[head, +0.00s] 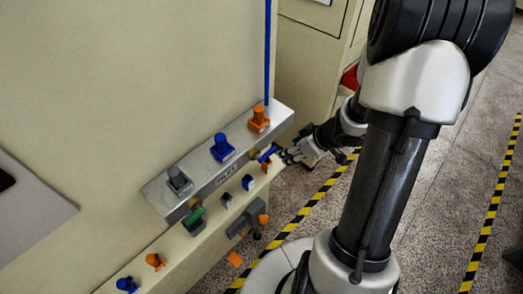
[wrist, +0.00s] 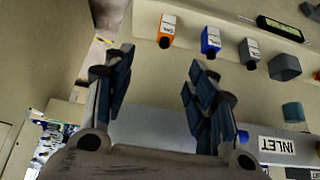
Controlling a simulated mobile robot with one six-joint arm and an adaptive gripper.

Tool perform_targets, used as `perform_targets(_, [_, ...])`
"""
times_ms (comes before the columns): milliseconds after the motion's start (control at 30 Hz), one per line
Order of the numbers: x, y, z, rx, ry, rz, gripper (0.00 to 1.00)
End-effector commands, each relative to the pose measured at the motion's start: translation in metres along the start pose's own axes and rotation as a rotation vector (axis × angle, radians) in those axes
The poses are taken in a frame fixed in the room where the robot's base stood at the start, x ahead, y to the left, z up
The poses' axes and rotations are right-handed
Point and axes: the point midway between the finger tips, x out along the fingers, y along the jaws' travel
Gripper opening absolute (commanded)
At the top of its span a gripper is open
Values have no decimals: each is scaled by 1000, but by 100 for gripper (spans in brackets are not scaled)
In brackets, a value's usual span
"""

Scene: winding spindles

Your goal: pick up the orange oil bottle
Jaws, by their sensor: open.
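The orange oil bottle (wrist: 167,30) shows at the top of the wrist view, beyond the fingers and between their lines, with a white label. In the head view it is the small orange shape (head: 265,167) on the lower ledge, just below my gripper's tips. My gripper (wrist: 158,70) is open, with nothing between its dark blue finger pads. In the head view my gripper (head: 277,154) reaches in from the right, at the right end of the metal tray. The bottle stands apart from the fingers in the wrist view.
A blue bottle (wrist: 210,41) and a grey bottle (wrist: 250,53) stand in line beside the orange one. The metal INLET tray (head: 215,172) carries orange, blue and grey spindles close above the ledge. A green cylinder (head: 194,216) is farther left.

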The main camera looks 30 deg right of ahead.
Motion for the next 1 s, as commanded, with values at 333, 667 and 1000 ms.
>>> perform_targets(333, [71,-4,4,-3,2,-14,52])
perform_targets(667, [120,-4,2,-2,1,-11,52])
perform_targets(1000, [147,-8,-1,-4,1,-12,52])
